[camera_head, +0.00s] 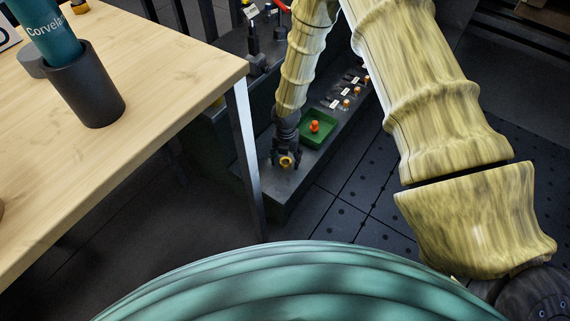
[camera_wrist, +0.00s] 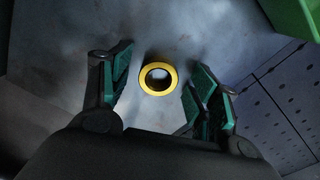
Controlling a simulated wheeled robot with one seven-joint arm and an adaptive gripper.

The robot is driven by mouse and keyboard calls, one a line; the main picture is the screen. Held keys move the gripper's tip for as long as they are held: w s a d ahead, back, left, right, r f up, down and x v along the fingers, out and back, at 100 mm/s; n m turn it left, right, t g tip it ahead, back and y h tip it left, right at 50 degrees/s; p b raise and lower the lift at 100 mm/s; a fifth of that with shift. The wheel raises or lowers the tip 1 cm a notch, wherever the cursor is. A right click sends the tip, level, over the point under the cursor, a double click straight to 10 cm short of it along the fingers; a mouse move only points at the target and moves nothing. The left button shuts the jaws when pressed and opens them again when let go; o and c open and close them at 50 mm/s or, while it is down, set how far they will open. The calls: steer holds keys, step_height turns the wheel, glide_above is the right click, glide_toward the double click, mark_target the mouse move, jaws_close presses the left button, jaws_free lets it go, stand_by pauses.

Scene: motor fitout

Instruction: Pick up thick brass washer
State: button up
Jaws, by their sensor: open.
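The thick brass washer is a yellow ring (camera_wrist: 158,78) lying flat on a dark grey surface (camera_wrist: 175,35) in the wrist view. My open gripper (camera_wrist: 160,88) has its teal-padded fingers on either side of the washer, with a gap on both sides. In the head view the washer (camera_head: 286,162) shows small at the end of my gripper (camera_head: 285,155), over the near end of the dark bench. I cannot tell the height of the fingertips above the surface.
A green tray (camera_head: 318,131) with an orange piece (camera_head: 315,126) sits just beyond my gripper; its edge shows in the wrist view (camera_wrist: 295,14). Several small orange-topped parts with labels line the bench behind. A wooden table (camera_head: 150,105) with a dark cup (camera_head: 88,90) stands left.

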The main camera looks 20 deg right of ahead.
steer(key=shift+c, duration=0.3)
steer(key=c, duration=1.1)
steer(key=shift+r, duration=0.1)
